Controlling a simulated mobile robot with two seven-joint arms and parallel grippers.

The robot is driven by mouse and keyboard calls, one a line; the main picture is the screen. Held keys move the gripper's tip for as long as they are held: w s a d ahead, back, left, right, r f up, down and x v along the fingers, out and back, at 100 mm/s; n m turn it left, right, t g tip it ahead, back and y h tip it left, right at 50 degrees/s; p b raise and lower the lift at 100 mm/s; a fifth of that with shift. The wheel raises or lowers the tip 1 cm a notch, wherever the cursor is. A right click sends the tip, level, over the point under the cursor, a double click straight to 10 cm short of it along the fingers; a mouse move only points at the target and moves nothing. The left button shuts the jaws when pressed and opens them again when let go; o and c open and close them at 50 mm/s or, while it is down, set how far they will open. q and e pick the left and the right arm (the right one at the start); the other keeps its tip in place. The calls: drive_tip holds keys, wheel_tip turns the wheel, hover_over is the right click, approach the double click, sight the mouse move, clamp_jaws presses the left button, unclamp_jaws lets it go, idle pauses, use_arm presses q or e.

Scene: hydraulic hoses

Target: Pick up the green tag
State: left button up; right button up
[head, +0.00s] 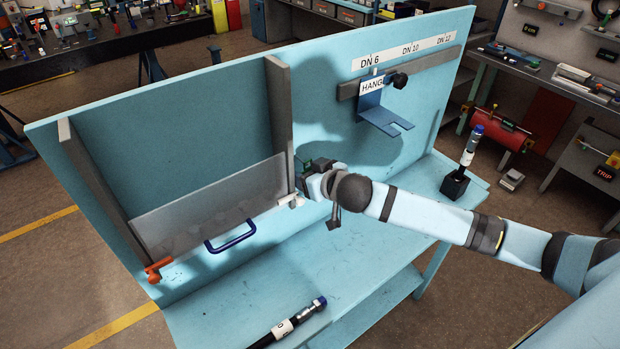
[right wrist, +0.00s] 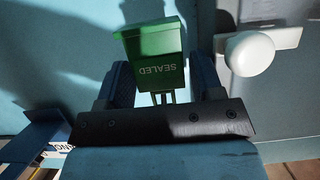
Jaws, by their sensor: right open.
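The green tag (right wrist: 152,48), lettered SEALED and upside down in the right wrist view, stands out between and beyond the fingers of my right gripper (right wrist: 162,72). The fingers are apart, one on each side of the tag's lower part; I cannot tell whether either touches it. In the head view my right gripper (head: 312,182) is beside the right post of the panel frame, and only a small green part of the tag (head: 303,164) shows there. My left gripper is not in view.
A white knob (right wrist: 250,53) is close beside the gripper. A clear panel (head: 210,208) with a blue handle (head: 230,237) and orange latch (head: 157,270) stands left. A blue hanger bracket (head: 382,118) is on the board. Hoses lie at the bench front (head: 290,325) and stand right (head: 468,150).

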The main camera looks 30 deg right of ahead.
drive_tip(key=shift+s, duration=0.1)
drive_tip(key=shift+c, duration=0.4)
drive_tip(key=c, duration=0.7)
drive_tip(key=shift+o, duration=0.2)
drive_tip(key=shift+s+d+r+b, duration=0.1)
drive_tip(key=shift+s+r+b, duration=0.05)
drive_tip(key=shift+s+b, duration=0.15)
wheel_tip(320, 180, up, 6)
drive_tip(key=b, duration=0.1)
drive_tip(key=s+d+p, duration=0.2)
drive_tip(key=s, duration=1.7)
drive_tip(key=shift+d+r, duration=0.35)
